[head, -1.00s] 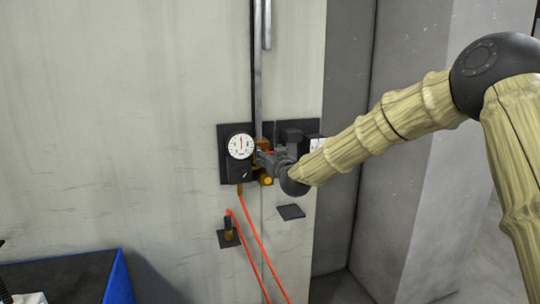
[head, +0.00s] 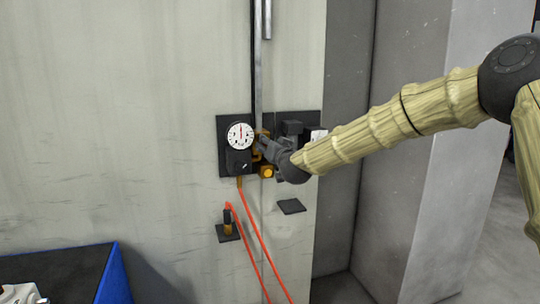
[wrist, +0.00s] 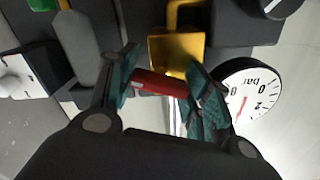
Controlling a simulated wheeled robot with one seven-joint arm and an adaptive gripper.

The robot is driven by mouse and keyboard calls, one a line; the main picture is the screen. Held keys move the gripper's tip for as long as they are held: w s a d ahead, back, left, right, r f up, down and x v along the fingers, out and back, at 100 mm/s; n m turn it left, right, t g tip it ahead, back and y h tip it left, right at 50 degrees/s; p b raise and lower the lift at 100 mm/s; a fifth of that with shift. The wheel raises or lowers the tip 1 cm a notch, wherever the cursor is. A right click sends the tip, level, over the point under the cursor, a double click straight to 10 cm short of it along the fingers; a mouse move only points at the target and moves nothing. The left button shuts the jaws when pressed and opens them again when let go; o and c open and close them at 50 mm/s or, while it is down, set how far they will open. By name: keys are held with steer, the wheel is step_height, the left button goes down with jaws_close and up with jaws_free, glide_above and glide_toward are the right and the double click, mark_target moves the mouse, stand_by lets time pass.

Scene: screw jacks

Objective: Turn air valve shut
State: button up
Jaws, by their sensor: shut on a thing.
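The air valve has a red handle (wrist: 160,83) and a brass body (wrist: 177,52), both seen in the wrist view. The handle lies crosswise between the teal pads of my gripper (wrist: 166,88), which is shut on it. In the head view, my gripper (head: 264,145) is at the dark wall panel, just right of the round white gauge (head: 240,135). It hides the red handle there. The gauge also shows upside down in the wrist view (wrist: 250,92), marked bar, with a red needle.
A brass block (head: 267,171) sits just below my gripper. Orange hoses (head: 258,235) hang below the panel, near a small fitting (head: 228,227). A blue-edged dark bin (head: 75,272) is at lower left. The pale wall left of the panel is clear.

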steer(key=m+b, duration=0.1)
steer(key=m, duration=0.1)
steer(key=m+b, duration=0.1)
steer(key=b, duration=0.1)
steer(key=shift+d+f+m+b, duration=0.1)
steer(key=shift+f+m+b, duration=0.2)
steer(key=shift+m, duration=0.1)
steer(key=m+b, duration=0.3)
steer(key=shift+m, duration=0.3)
steer(key=m+b, duration=0.3)
steer(key=shift+r+m+b, duration=0.2)
steer(key=shift+m+b, duration=0.85)
steer(key=shift+m, duration=0.55)
steer(key=o, duration=0.7)
steer(key=shift+o, duration=0.2)
steer(key=shift+s+r, duration=0.1)
